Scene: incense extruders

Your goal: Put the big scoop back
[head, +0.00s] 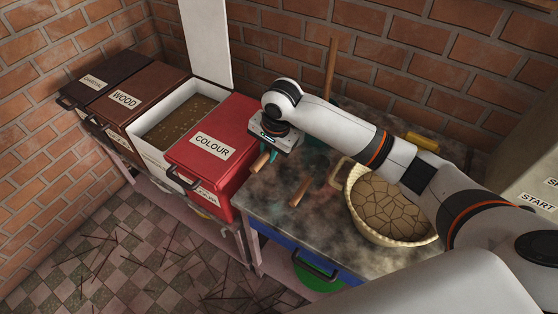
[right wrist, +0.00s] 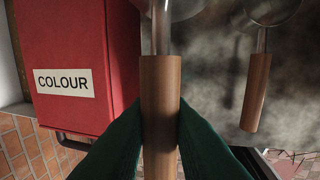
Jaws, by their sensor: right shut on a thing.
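My right gripper (head: 270,154) is shut on the wooden handle of the big scoop (head: 260,162), over the back of the worktop beside the red box. In the right wrist view, the green fingers (right wrist: 160,135) press both sides of this handle (right wrist: 160,90), and its metal bowl is cut off at the top edge. Whether the scoop touches the worktop I cannot tell. A second wooden-handled scoop (head: 299,194) is to the right, apart from the gripper; it also shows in the right wrist view (right wrist: 256,92). My left gripper is not in view.
The red COLOUR box (head: 222,135) is closed, left of the gripper. An open white bin (head: 150,150) of brown material and the WOOD box (head: 137,92) stand further left. A cream basin (head: 352,205) with a cracked brown surface is at right. The worktop's front (head: 285,220) is clear.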

